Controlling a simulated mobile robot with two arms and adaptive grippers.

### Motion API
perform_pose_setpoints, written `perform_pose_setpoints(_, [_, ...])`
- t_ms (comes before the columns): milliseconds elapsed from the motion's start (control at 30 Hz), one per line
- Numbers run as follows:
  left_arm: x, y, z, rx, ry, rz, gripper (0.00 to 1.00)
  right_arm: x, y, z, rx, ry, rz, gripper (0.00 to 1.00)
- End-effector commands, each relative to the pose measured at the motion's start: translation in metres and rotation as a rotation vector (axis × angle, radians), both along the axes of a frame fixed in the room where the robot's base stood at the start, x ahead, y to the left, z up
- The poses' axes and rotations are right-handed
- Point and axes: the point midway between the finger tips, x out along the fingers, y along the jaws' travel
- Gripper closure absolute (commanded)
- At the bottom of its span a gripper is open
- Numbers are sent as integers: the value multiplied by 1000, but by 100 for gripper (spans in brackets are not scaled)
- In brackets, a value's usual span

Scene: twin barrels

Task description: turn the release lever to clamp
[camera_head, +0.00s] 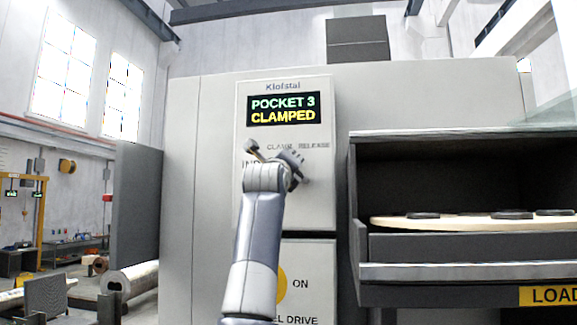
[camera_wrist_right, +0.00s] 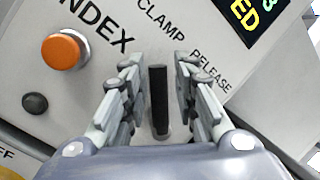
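The release lever (camera_wrist_right: 159,103) is a dark upright bar on the grey control panel in the right wrist view. Its upper end lies between the words CLAMP and RELEASE, which run tilted there. My right gripper (camera_wrist_right: 158,60) is open, with one finger on each side of the lever and a visible gap on both sides. In the head view my right gripper (camera_head: 275,157) is at the panel below the display and hides the lever. The display (camera_head: 284,109) reads POCKET 3 CLAMPED. My left gripper is in neither view.
An orange button (camera_wrist_right: 65,53) marked INDEX and a small dark knob (camera_wrist_right: 35,103) sit left of the gripper in the wrist view. In the head view a loading bay with a dark frame (camera_head: 460,243) juts out right of the panel, holding a pale round plate (camera_head: 470,223).

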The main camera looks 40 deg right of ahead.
Motion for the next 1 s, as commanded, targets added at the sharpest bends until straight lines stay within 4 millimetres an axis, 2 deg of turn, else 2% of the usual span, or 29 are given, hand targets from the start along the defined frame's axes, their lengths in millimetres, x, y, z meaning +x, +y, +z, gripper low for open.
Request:
perform_pose_setpoints(467, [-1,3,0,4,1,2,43,-3,5,-4,4,1,0,65])
perform_pose_setpoints(667, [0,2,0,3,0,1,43,-19,25,-12,5,0,4,65])
perform_pose_setpoints(1000, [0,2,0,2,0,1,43,-56,67,-28,4,2,2,65])
